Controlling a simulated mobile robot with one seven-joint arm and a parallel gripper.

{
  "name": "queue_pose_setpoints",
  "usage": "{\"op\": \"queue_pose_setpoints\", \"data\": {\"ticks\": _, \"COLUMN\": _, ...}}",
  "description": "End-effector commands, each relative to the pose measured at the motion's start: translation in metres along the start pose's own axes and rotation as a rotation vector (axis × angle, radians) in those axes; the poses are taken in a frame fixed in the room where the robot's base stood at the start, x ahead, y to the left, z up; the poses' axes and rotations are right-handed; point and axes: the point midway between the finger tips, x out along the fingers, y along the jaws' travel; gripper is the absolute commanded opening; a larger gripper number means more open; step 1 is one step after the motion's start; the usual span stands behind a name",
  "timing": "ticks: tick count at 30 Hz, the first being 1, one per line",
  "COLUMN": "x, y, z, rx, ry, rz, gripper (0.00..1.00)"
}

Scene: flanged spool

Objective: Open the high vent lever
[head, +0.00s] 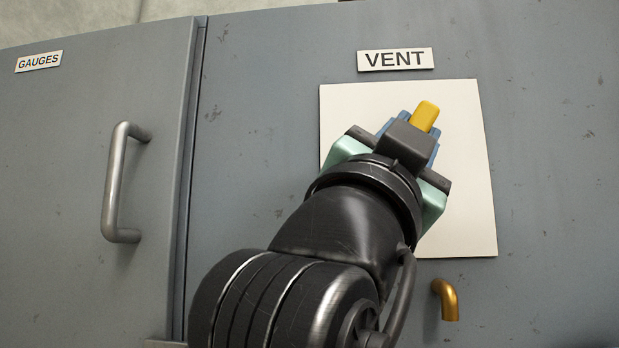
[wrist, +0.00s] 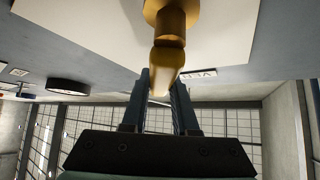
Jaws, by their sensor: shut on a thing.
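The vent lever is a yellow handle (head: 426,115) on a cream plate (head: 465,170) under the VENT sign (head: 395,59). In the head view its end sticks out past my gripper, tilted up and to the right; the rest is hidden behind my gripper and arm. In the wrist view the lever (wrist: 168,60) comes down from a round golden base (wrist: 170,12) and passes between my fingers. My gripper (wrist: 163,90) is shut on the lever. It also shows in the head view (head: 412,128), in front of the plate.
A GAUGES door (head: 60,180) with a grey bar handle (head: 116,185) is at the left. A small golden bent pipe (head: 446,299) sticks out below the plate. The grey panel right of the plate is clear.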

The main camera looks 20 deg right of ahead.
Motion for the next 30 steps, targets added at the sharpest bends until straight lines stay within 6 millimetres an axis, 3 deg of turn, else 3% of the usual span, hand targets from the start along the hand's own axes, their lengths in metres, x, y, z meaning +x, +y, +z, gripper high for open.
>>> {"op": "queue_pose_setpoints", "data": {"ticks": 15, "x": -0.005, "y": -0.03, "z": 0.006, "rx": -0.313, "ry": -0.002, "rz": -0.306, "gripper": 0.0}}
{"op": "queue_pose_setpoints", "data": {"ticks": 30, "x": -0.009, "y": -0.042, "z": 0.011, "rx": -0.431, "ry": -0.005, "rz": -0.426, "gripper": 0.0}}
